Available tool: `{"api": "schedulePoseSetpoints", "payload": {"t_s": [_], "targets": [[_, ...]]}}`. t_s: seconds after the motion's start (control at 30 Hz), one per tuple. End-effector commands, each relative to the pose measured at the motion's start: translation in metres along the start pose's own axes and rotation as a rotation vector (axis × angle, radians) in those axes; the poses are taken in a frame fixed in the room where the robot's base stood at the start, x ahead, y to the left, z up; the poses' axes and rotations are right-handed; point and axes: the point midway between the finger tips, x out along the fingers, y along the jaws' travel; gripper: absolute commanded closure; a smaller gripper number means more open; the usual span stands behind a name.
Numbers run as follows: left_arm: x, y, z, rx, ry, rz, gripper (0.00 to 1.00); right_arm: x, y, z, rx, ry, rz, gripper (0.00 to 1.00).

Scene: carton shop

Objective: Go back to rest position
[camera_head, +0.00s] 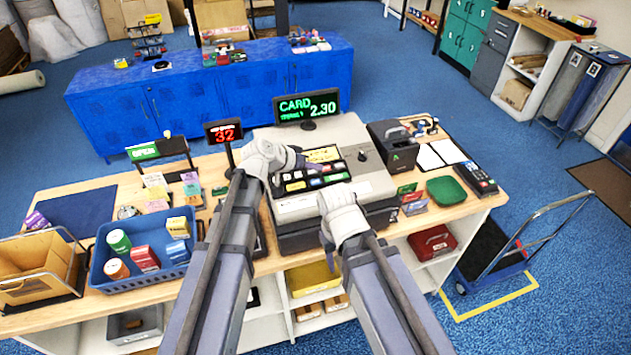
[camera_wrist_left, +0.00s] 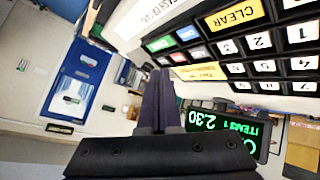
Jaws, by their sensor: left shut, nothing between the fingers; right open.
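My left gripper (camera_head: 302,161) is shut and empty over the key area of the grey cash register (camera_head: 345,137). In the left wrist view its closed dark fingers (camera_wrist_left: 160,88) show just in front of the keypad (camera_wrist_left: 262,50); whether they touch a key I cannot tell. My right gripper (camera_head: 338,200) is lower, over the front right part of the register. It is open; its fingertips are mostly hidden by its own wrist. The green-lettered display (camera_head: 307,107) reads CARD and 2.30, and also shows in the left wrist view (camera_wrist_left: 215,125).
A blue basket (camera_head: 142,258) of small goods and a wire-handled box (camera_head: 38,268) stand left on the counter. A red 32 sign (camera_head: 223,133) stands left of the register. A card terminal (camera_head: 475,179) and green dish (camera_head: 446,190) lie right. A hand truck (camera_head: 510,250) stands on the floor.

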Motion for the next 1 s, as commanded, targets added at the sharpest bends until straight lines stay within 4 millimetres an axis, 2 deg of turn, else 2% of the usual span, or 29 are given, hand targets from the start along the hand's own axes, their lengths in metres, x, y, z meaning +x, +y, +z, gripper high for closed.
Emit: {"api": "schedulePoseSetpoints", "payload": {"t_s": [0.27, 0.33, 0.37, 0.47, 0.53, 0.6, 0.7, 0.83, 0.9, 1.0], "targets": [[0.0, 0.0, 0.0, 0.0, 0.0, 0.0, 1.0, 0.0, 0.0, 0.0, 0.013, 0.0, -0.003, 0.5], [0.005, 0.005, 0.02, 0.005, -0.042, -0.004, 1.0, 0.008, -0.001, -0.001, 0.011, 0.0, -0.002, 0.5], [0.007, 0.008, 0.033, 0.009, -0.071, -0.008, 1.0, 0.013, -0.002, -0.001, 0.01, 0.0, -0.002, 0.5], [0.015, 0.019, 0.091, 0.02, -0.212, -0.042, 1.0, 0.032, -0.003, -0.002, 0.009, 0.0, -0.001, 0.5], [0.016, 0.024, 0.139, 0.026, -0.333, -0.088, 1.0, 0.047, -0.005, -0.003, 0.007, 0.0, -0.001, 0.5], [0.011, 0.026, 0.184, 0.026, -0.451, -0.15, 1.0, 0.06, -0.006, -0.004, 0.005, 0.0, -0.001, 0.5], [-0.001, 0.024, 0.239, 0.022, -0.598, -0.258, 1.0, 0.077, -0.007, -0.004, 0.003, 0.0, 0.0, 0.5], [-0.022, 0.017, 0.287, 0.011, -0.731, -0.399, 1.0, 0.093, -0.009, -0.005, 0.0, 0.0, 0.0, 0.5], [-0.032, 0.014, 0.302, 0.005, -0.774, -0.458, 1.0, 0.098, -0.009, -0.006, 0.0, 0.0, 0.0, 0.5], [-0.04, 0.012, 0.311, -0.001, -0.805, -0.508, 1.0, 0.1, -0.009, -0.006, -0.001, 0.0, 0.001, 0.5]]}}
